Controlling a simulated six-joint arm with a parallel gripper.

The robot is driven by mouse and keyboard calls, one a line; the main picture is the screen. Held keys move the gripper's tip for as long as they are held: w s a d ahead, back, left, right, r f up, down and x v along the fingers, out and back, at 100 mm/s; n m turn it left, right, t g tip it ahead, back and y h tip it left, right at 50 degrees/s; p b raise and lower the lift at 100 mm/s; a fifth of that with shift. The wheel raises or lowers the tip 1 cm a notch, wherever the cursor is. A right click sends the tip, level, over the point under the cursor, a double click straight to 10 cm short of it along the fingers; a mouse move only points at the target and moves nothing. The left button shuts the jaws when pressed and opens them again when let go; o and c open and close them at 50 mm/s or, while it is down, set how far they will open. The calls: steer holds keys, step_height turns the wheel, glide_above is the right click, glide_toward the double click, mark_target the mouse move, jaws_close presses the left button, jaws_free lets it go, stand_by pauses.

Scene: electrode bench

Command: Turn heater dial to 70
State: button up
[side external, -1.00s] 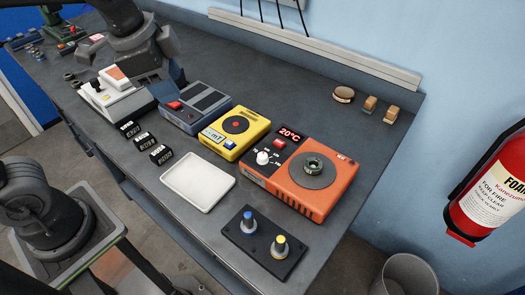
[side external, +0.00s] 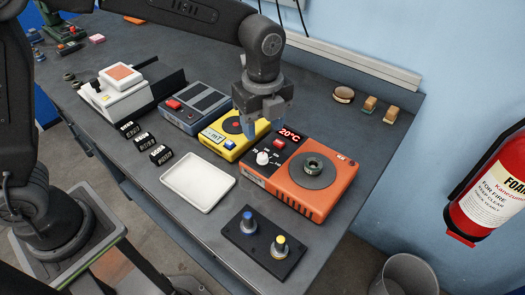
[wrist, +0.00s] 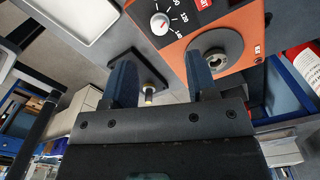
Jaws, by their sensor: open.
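The orange heater (side external: 316,185) stands on the bench with a white dial (side external: 263,158) on its dark front panel. A red display above the dial reads 20°C, and a red button (side external: 279,143) sits beside it. A round grey plate (side external: 312,170) with a small ring-shaped part on it fills the heater's right side. My gripper (side external: 251,127) is open and empty, above the yellow device and just left of the heater. In the wrist view the dial (wrist: 160,23) and its printed scale lie beyond my two parted fingers (wrist: 160,85). The dial's pointer setting is hard to read.
A yellow device (side external: 225,135) adjoins the heater closely on its left. A white tray (side external: 198,183) and a black block with two knobs (side external: 263,247) lie in front. The bench right of the heater is clear.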

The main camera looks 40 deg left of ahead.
mark_target(263, 155)
step_height(263, 155, down, 8)
steer(key=shift+f, duration=0.2)
steer(key=c, duration=0.9)
steer(key=shift+n, duration=0.3)
steer(key=n, duration=0.8)
steer(key=shift+n, duration=0.3)
stand_by(0.5)
